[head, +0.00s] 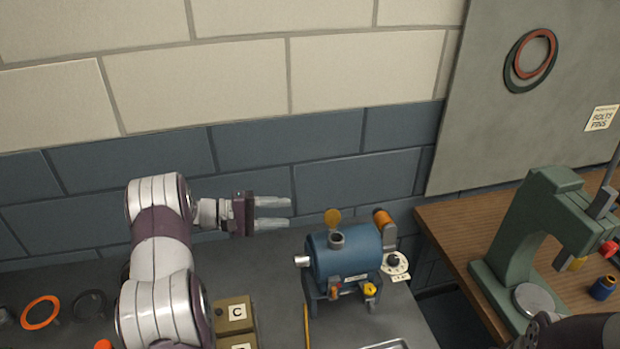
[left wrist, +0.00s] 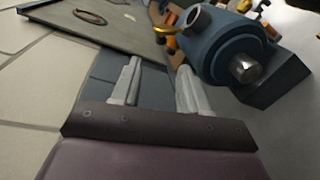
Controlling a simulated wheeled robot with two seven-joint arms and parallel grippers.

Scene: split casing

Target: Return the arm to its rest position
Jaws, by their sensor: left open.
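My left gripper (head: 273,212) is raised above the back of the grey bench, its two pale fingers pointing right. Its fingers are apart with nothing between them, as the left wrist view (left wrist: 155,85) also shows. The blue cylindrical casing (head: 345,254) stands on the bench to the right of and nearer than the gripper, and the two look apart. In the left wrist view the casing (left wrist: 222,48) lies beyond the fingers at the upper right. My left arm reaches up from the bottom left. A dark part of what may be my right arm shows at the bottom right; no right gripper is visible.
Boxes marked C (head: 237,313) sit beside my left arm. An orange ring (head: 40,312) lies at the far left. A green press (head: 530,240) stands on the wooden table (head: 455,225) at right. The tiled wall (head: 200,85) is close behind the gripper.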

